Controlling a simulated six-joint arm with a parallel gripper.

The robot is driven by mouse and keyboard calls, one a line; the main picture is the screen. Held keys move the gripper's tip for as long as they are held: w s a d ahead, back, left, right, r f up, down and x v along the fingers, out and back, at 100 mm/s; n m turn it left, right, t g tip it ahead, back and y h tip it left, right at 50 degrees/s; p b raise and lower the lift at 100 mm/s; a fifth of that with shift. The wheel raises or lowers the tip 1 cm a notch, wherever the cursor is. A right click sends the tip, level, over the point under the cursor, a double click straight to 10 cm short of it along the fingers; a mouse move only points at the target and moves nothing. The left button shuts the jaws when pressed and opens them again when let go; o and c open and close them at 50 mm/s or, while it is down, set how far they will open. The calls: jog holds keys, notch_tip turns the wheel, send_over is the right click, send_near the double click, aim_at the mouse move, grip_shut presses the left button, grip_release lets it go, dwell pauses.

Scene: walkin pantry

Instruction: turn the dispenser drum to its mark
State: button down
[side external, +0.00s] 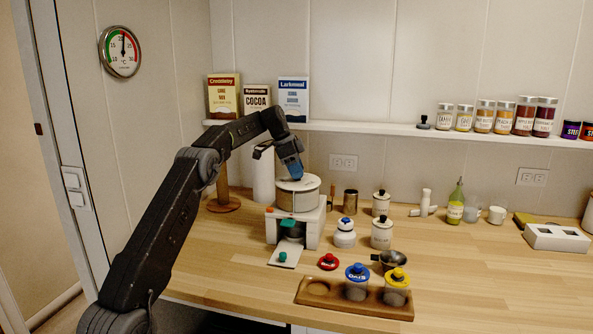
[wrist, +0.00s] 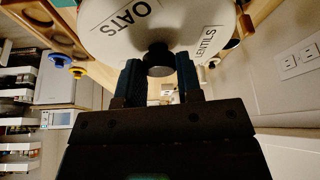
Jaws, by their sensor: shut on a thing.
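The dispenser drum (side external: 298,202) is a pale round drum with a light lid, on top of a white stand (side external: 311,236) on the counter. In the wrist view the drum's face (wrist: 165,20) carries the words OATS and LENTILS, with a black knob (wrist: 159,56) at its edge nearest me. My gripper (side external: 296,177) reaches down to the drum's top from the left. In the wrist view its blue fingers are shut on the black knob, one on each side. An orange piece (side external: 269,210) sits at the stand's front left corner; I cannot tell whether it is the mark.
A white plate with a green knob (side external: 283,257) lies before the stand. A paper-towel roll (side external: 264,178) is close behind left.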

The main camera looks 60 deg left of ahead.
jog(key=shift+w+a+r+m+h, duration=0.15)
jog(key=shift+m+h, duration=0.25)
jog(key=shift+m, duration=1.2)
jog(key=c, duration=0.8)
grip_release()
jog(key=shift+g, duration=0.3)
jog(key=shift+n, duration=0.5)
